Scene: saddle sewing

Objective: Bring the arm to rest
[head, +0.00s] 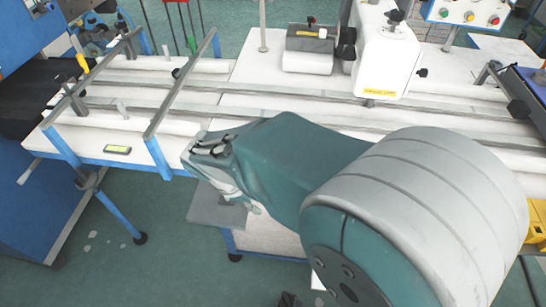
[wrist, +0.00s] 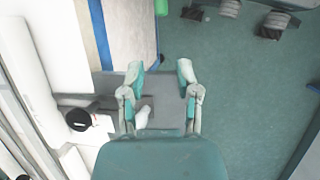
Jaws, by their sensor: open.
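My arm (head: 285,155), with a teal link and a large ribbed grey joint (head: 430,205), reaches from the lower right of the head view toward the left, in front of the white machine table. Its far end is bent downward beside the table's front edge. My gripper (wrist: 160,74) shows in the wrist view with its two teal and grey fingers spread apart and nothing between them. A grey plate (wrist: 115,90) lies behind and below the fingers. In the head view the fingers are mostly hidden and hard to make out.
The white table (head: 240,90) carries long rails, a white sewing machine head (head: 385,60) and two crossing grey bars on blue legs. A control panel (head: 465,12) with buttons stands at the back right. A blue machine (head: 40,205) is at left. Green floor (head: 135,265) lies open in front.

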